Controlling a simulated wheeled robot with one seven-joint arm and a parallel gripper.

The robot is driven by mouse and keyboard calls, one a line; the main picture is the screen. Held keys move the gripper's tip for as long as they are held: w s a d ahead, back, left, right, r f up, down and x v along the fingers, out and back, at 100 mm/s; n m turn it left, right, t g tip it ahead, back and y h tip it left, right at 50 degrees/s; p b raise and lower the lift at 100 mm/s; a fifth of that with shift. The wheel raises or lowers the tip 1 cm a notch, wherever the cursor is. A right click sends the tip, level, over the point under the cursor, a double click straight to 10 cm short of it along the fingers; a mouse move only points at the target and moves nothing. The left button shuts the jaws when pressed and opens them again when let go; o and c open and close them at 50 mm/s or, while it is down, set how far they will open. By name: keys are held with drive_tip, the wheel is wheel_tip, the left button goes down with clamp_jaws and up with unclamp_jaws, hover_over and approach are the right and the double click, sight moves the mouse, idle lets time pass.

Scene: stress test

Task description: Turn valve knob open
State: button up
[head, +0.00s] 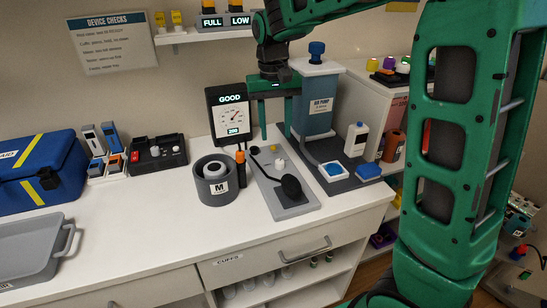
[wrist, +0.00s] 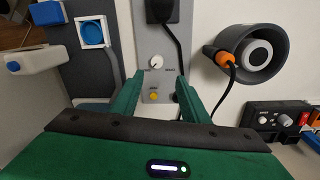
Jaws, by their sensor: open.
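The valve knob, a small white round knob (wrist: 156,62), sits on a grey panel with small lettering on both sides of it. In the head view the white knob (head: 280,163) stands near the middle of the grey panel (head: 292,211) on the counter. My gripper (head: 275,137) hangs over the back part of this panel, pointing down. A yellow button (wrist: 153,96) shows between the fingers.
A black round-headed piece (head: 291,188) with a cable lies at the panel's front. A gauge reading GOOD (head: 232,113) stands behind, a grey ring-shaped holder (head: 216,187) to the left, the air pump (head: 315,100) to the right.

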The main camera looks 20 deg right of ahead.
sight(279, 160)
drive_tip(key=f, duration=0.6)
drive_tip(key=d+f, duration=0.1)
drive_tip(key=f, duration=0.3)
drive_tip(key=shift+s, duration=0.1)
